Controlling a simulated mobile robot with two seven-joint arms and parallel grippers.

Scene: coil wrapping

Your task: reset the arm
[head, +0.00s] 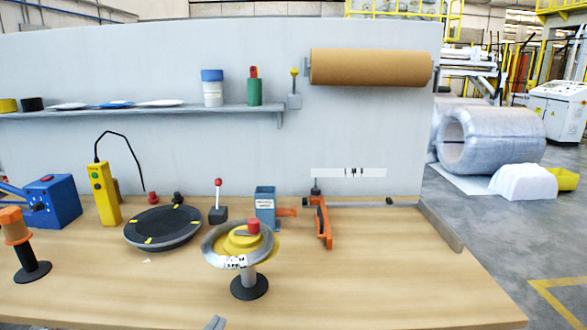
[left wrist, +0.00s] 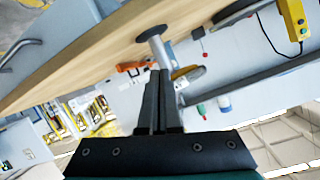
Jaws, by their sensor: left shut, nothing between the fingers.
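My left gripper (head: 215,323) shows only as grey fingertips at the bottom edge of the head view, low in front of the table. In the left wrist view my left gripper (left wrist: 158,75) is shut, its two dark fingers together with nothing between them. The grey ring-shaped coil (head: 209,248) sits around a yellow hub with a red knob (head: 254,226), on a short stand with a black base (head: 249,287). My fingertips are apart from the stand. My right gripper is in neither view.
The wooden table (head: 390,290) is clear at the front right. A black turntable (head: 163,228), a yellow control box (head: 104,193), a blue machine (head: 53,201) and an orange-handled tool (head: 322,222) stand on it. A brown paper roll (head: 370,68) hangs on the back panel.

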